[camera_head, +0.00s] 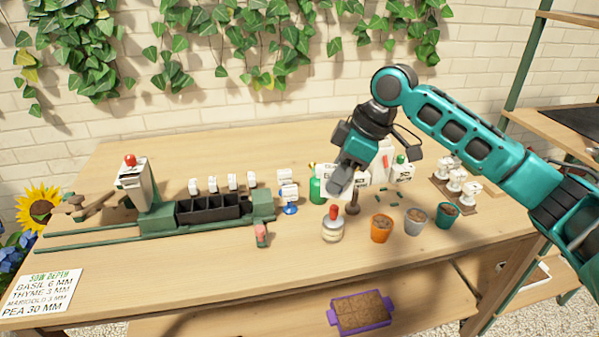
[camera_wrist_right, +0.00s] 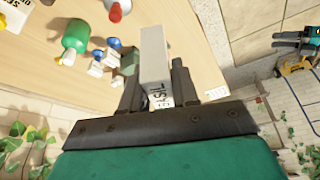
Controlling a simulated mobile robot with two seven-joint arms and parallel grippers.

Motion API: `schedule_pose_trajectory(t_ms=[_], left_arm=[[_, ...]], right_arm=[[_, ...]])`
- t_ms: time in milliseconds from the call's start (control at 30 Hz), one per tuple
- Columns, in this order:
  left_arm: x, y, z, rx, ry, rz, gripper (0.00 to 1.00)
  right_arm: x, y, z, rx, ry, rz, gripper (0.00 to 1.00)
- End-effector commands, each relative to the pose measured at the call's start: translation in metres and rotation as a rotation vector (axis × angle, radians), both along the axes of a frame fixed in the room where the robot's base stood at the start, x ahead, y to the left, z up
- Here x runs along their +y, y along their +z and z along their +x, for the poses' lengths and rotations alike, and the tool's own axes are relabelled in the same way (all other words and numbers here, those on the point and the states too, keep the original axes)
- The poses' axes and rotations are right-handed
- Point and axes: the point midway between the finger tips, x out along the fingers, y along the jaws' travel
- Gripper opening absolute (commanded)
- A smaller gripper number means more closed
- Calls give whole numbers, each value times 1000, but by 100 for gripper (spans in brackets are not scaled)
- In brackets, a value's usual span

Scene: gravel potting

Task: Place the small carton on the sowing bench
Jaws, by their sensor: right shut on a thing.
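My right gripper (camera_head: 339,188) is above the back middle of the wooden bench (camera_head: 190,268). In the right wrist view its fingers (camera_wrist_right: 156,86) are shut on a small pale carton (camera_wrist_right: 154,52) with "BASIL" lettering near the palm. The carton sticks out beyond the fingertips. In the head view the gripper hides much of the carton, and I cannot tell its edges from the white boxes behind. From these views I cannot tell whether it touches the bench. My left gripper is not in view.
A green bottle (camera_head: 316,190), a red-topped jar (camera_head: 333,226) and an orange pot (camera_head: 381,229) stand near the gripper. A green sowing machine with black cells (camera_head: 208,207) is to the left. The bench's front left is mostly clear, with a depth sign (camera_head: 42,292).

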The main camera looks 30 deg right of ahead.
Motion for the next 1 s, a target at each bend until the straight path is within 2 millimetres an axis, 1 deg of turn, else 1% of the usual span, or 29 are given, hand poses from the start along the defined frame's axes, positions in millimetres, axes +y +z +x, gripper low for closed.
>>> schedule_pose_trajectory(t_ms=[33,67,167,267,400,600,700,800,1000], left_arm=[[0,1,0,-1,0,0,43],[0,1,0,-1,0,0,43],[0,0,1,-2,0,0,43],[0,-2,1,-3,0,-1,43],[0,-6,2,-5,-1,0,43],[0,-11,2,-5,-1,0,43],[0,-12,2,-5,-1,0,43],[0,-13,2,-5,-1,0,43],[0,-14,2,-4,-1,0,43]], right_arm=[[-3,8,1,-2,12,0,0],[-3,10,2,-1,20,-1,0],[-4,4,1,4,33,-1,0],[-4,-18,0,8,36,-1,0],[-4,-56,0,9,34,-1,0],[-4,-109,0,6,33,0,0],[-4,-128,0,5,33,0,0],[-4,-140,1,4,33,-1,0],[-4,-153,1,3,34,0,0]])
